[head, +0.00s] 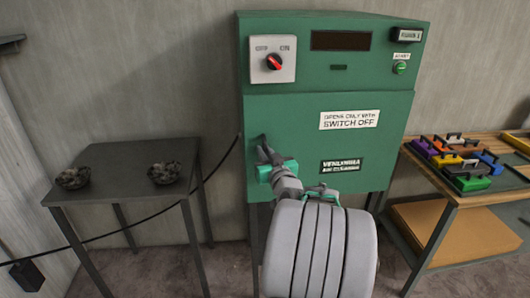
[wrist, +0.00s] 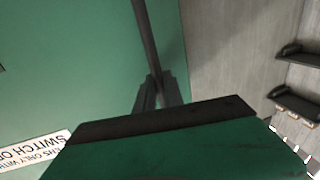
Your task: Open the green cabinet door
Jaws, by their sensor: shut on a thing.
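The green cabinet door (head: 300,115) is the lower front panel of the green cabinet (head: 350,22). It looks closed in the head view. My gripper (head: 263,148) is at the door's left edge. In the wrist view my gripper (wrist: 158,92) has its fingers together around the lower part of a dark bar handle (wrist: 142,35) on the door (wrist: 75,70). The handle is mostly hidden by my gripper in the head view. A sign on the door (head: 349,120) reads "SWITCH OFF".
A red knob (head: 274,62) sits between OFF and ON marks above the door. A dark table (head: 120,150) with two bowls stands left; a wooden bench (head: 497,145) with several coloured blocks stands close at right. A cable hangs at left.

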